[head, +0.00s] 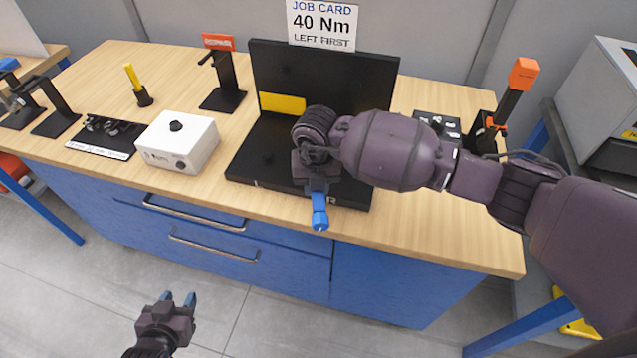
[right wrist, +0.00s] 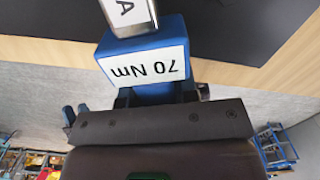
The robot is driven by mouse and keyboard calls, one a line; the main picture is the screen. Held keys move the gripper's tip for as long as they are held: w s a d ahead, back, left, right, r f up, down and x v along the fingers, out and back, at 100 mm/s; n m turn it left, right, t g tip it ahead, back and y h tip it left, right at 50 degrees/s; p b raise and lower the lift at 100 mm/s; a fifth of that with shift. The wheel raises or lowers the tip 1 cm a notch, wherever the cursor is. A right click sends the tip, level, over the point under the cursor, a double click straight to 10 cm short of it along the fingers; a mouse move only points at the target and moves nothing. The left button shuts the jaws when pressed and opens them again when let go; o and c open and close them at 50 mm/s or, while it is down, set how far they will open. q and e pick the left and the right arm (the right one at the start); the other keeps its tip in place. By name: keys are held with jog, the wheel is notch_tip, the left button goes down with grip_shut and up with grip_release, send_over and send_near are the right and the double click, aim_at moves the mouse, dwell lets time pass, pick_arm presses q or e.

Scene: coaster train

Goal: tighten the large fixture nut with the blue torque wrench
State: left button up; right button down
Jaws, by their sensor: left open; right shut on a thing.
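My right gripper (head: 316,186) is shut on the blue torque wrench (head: 320,215), over the front of the black fixture (head: 255,160). The wrench's blue end points toward the bench's front edge. In the right wrist view the blue wrench (right wrist: 152,88) has a white "70 Nm" label, and a metal part (right wrist: 128,14) with an "A" label runs on from it. The large fixture nut is not visible; my right arm covers part of the fixture, and I cannot tell whether the wrench touches a nut. My left gripper (head: 177,300) is open and empty, low in front of the bench.
The job card (head: 322,24) reads "40 Nm, LEFT FIRST". A white box (head: 178,142) stands left of the fixture, with a black stand (head: 224,85) behind. An orange-topped tool (head: 522,75) stands upright at the right. Bare wood (head: 450,225) lies at the front right.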

jog(key=shift+a+m, duration=0.5)
jog(key=shift+a, duration=0.2)
dwell(0.6)
jog(key=shift+d, duration=0.1)
jog(key=shift+d+n, duration=0.3)
jog(key=shift+d, duration=0.05)
jog(key=shift+r, duration=0.15)
